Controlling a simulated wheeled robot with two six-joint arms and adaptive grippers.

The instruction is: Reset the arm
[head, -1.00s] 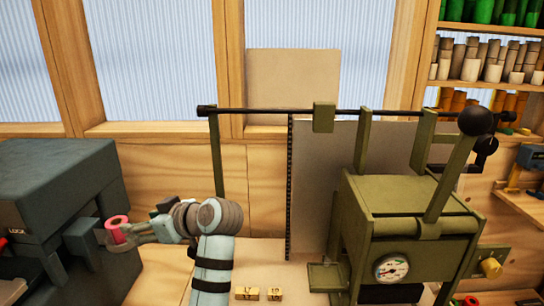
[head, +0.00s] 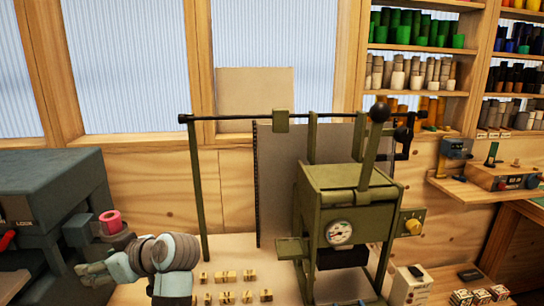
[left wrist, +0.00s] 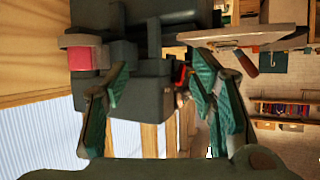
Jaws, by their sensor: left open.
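My left gripper (head: 84,272) is at the lower left in the head view, in front of and below the pink foil roll (head: 110,219). The roll sits on a dark holder at the right side of the grey machine (head: 52,190). In the left wrist view the open fingers (left wrist: 158,75) spread with nothing between them, and the roll (left wrist: 82,58) shows pinkish red at the left, outside the fingers. My right gripper is in neither view.
An olive-green press (head: 347,190) with a gauge and lever stands right of centre. Shelves of coloured rolls (head: 425,35) fill the upper right.

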